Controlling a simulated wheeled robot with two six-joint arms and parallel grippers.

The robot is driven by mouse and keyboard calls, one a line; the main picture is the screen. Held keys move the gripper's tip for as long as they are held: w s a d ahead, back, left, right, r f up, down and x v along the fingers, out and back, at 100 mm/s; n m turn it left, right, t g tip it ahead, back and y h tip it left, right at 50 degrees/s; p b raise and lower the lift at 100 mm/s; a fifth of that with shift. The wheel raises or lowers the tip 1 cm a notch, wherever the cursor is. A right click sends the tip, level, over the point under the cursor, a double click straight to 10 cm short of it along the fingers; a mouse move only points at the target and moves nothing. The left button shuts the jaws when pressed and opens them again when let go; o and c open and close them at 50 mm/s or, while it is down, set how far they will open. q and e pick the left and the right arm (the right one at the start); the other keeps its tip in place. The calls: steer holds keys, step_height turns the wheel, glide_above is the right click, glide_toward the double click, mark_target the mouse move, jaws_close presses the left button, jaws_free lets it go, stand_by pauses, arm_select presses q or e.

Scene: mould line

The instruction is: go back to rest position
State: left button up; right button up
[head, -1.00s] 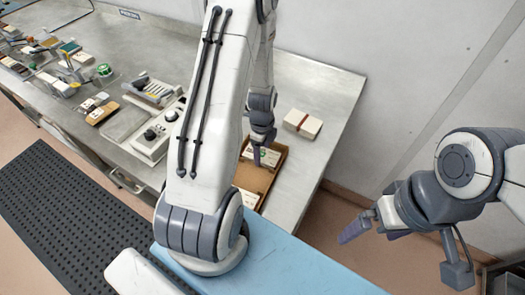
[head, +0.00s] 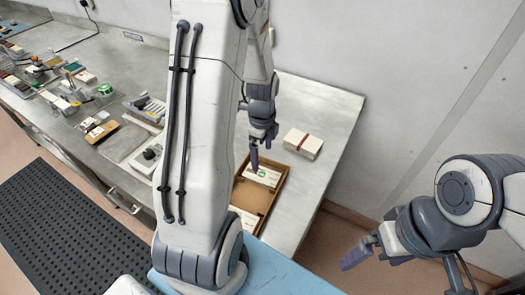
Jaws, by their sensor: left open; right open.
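My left gripper (head: 262,150) hangs above the brown open tray (head: 262,195) on the steel bench, its fingers pointing down. It is open and I see nothing between its fingers. In the tray lie a white card-like piece with a green mark (head: 263,176) and another white piece (head: 243,218), partly hidden by my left arm. My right gripper (head: 358,254) is open and empty at the right, held out over the floor beside the bench and pointing left.
A white block with a dark red band (head: 303,143) sits on the steel bench (head: 325,105), right of the tray. Several tools and small boxes, a green roll (head: 106,90) among them, lie at the left. A black perforated mat (head: 60,220) covers the floor. The bench's far right is clear.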

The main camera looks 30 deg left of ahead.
mark_target(262, 175)
arm_select(q)
steer(key=shift+r, duration=0.7)
step_height(262, 175, down, 10)
steer(key=shift+f+p, duration=0.25)
steer(key=shift+p, duration=0.5)
steer(key=shift+r, duration=0.2)
